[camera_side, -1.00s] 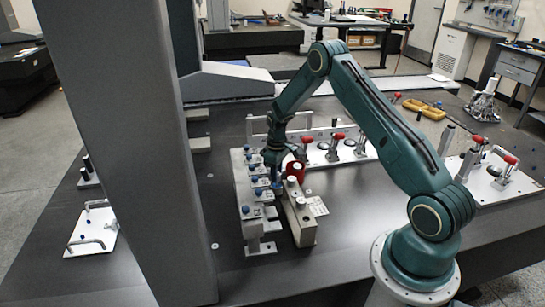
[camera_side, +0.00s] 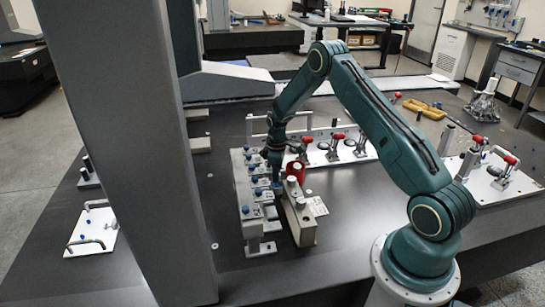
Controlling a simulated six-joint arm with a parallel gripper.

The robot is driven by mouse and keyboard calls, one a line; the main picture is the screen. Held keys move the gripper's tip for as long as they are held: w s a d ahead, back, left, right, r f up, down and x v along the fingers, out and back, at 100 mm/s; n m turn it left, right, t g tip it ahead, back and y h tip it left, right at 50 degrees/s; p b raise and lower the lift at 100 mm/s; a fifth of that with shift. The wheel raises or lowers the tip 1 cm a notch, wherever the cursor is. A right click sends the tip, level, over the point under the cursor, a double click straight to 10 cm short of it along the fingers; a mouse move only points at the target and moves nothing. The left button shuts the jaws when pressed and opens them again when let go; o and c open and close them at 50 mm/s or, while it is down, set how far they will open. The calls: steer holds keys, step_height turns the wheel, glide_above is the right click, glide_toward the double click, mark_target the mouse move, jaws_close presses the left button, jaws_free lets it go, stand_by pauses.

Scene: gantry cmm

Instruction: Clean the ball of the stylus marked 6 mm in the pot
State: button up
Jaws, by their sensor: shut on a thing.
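My gripper (camera_side: 277,178) points down between the stylus rack and the grey block, just left of the red pot. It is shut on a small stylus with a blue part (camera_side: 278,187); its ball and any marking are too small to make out. The red pot (camera_side: 296,169) stands by the far end of the grey block, and the gripper is beside it, not over it. The stylus rack (camera_side: 262,247) is a long grey stand with several blue-topped styli (camera_side: 257,211) and small labels. I cannot read which label says 6 mm.
The grey block (camera_side: 305,236) carries pale round pieces and has a label plate (camera_side: 317,206) at its right. A fixture plate with red-handled clamps (camera_side: 338,136) lies behind. A large grey column (camera_side: 150,150) stands at left. The dark table front is clear.

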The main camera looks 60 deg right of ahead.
steer(key=n, duration=0.3)
steer(key=shift+s+f+n, duration=0.1)
steer(key=shift+f+n, duration=0.05)
steer(key=shift+n, duration=2.15)
steer(key=shift+m, duration=0.3)
steer(key=m, duration=1.1)
steer(key=shift+n, duration=2.9)
steer(key=shift+r, duration=3.15)
